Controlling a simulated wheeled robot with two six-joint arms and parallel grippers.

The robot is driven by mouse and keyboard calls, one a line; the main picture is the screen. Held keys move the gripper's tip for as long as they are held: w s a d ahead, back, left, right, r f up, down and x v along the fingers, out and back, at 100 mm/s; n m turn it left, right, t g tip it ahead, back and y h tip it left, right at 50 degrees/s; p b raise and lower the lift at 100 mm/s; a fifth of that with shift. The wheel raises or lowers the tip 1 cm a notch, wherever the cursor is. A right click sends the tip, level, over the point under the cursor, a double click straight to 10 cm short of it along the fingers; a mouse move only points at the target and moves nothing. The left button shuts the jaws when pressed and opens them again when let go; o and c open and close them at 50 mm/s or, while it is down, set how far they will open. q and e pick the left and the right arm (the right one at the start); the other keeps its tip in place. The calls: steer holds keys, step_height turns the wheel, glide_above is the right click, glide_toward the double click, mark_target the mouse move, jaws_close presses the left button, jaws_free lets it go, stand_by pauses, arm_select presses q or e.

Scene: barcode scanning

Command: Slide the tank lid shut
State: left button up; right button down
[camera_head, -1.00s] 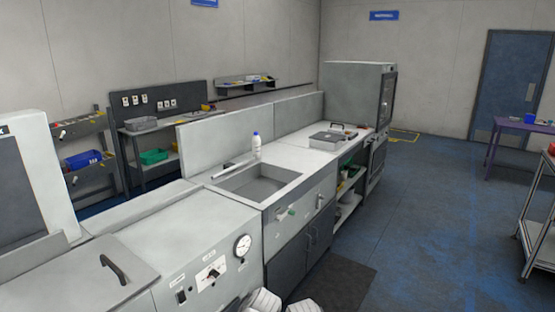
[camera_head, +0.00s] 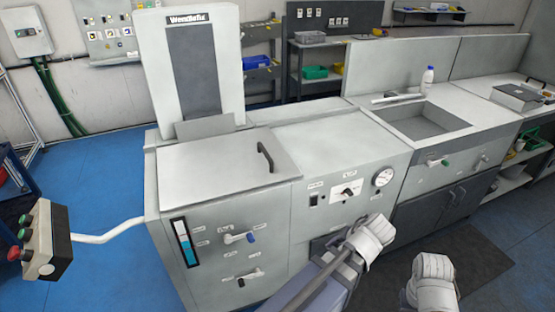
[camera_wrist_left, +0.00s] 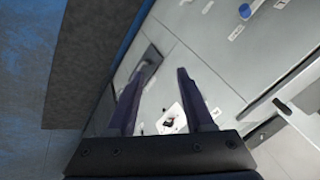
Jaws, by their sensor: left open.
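The tank lid (camera_head: 205,165) is a flat pale grey panel with a black bar handle (camera_head: 265,158) near its right edge. It lies on top of the left part of the washing machine, in front of the upright Wendelin-style tower (camera_head: 192,65). I cannot tell whether any gap is left at its edges. My left gripper (camera_wrist_left: 162,72) is open and empty in the left wrist view, its dark fingers pointing at the machine's front panel. It is apart from the lid handle. White parts of my arms show low in the head view; my right gripper is not in view.
A button box (camera_head: 45,240) on a white arm juts out at left. A sink (camera_head: 430,121) and bottle (camera_head: 427,80) are at right.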

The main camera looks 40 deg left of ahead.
arm_select(q)
steer(key=w+a+n+t+y+b, duration=0.2)
steer(key=w+a+n+y+b, duration=0.35)
steer(key=a, duration=0.85)
steer(key=n+t+y+b, duration=0.2)
steer(key=t+y+b, duration=0.2)
steer(key=y, duration=0.1)
glide_toward(270, 161)
steer(key=w+a, duration=0.1)
steer(key=w+a+f, duration=0.1)
steer(key=w+a, duration=0.1)
steer(key=a, duration=0.1)
steer(key=shift+f, duration=0.3)
steer(key=shift+w+a+r+t, duration=0.15)
steer(key=shift+a+r+t, duration=0.25)
steer(key=shift+a, duration=0.1)
steer(key=shift+x, duration=3.9)
steer(key=shift+d+f, duration=0.1)
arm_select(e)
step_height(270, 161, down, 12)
arm_select(q)
jaws_close()
